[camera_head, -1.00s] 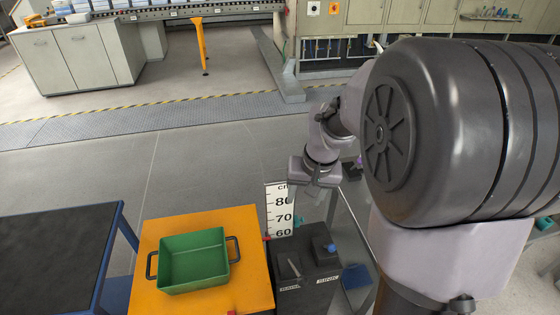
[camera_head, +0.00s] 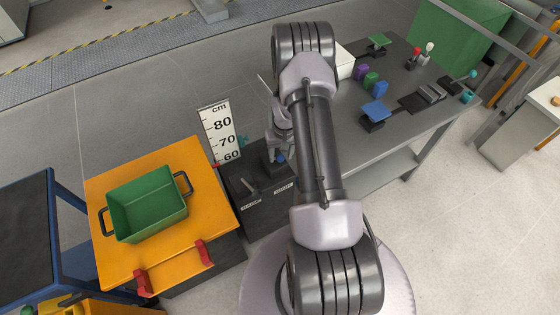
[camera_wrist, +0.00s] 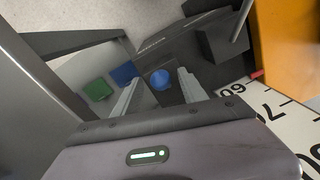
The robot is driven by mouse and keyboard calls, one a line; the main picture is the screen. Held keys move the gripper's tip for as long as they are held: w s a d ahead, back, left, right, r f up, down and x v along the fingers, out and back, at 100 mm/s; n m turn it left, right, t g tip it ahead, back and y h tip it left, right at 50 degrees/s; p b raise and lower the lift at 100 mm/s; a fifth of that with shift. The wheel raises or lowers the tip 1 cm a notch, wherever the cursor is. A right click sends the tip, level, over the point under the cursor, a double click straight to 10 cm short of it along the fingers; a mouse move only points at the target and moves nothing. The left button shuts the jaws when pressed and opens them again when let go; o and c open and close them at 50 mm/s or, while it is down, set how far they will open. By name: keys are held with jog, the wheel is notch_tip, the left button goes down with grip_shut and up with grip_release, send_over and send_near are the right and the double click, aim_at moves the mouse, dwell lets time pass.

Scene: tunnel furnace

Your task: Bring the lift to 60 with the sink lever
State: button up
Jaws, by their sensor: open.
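The lift is an orange platform (camera_head: 206,213) carrying a green bin (camera_head: 147,205). A white cm scale (camera_head: 219,131) stands behind it, and a small red pointer (camera_wrist: 257,74) at the platform edge lies close to the 60 mark. Two dark lever blocks stand beside the platform; their labels are too small to read. The left block has a grey lever (camera_head: 244,186). The other has a lever with a round blue knob (camera_wrist: 161,79). My gripper (camera_wrist: 159,76) is open, its fingers on either side of the knob in the picture; contact cannot be told.
A grey table (camera_head: 412,125) to the right holds small coloured blocks and a blue-topped device (camera_head: 375,112). A dark blue-framed table (camera_head: 25,235) stands left of the lift. Red clips (camera_head: 205,252) sit on the platform's front edge.

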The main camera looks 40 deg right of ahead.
jog(key=shift+a+f, duration=0.1)
jog(key=shift+f, duration=1.1)
jog(key=shift+c, duration=0.4)
grip_shut()
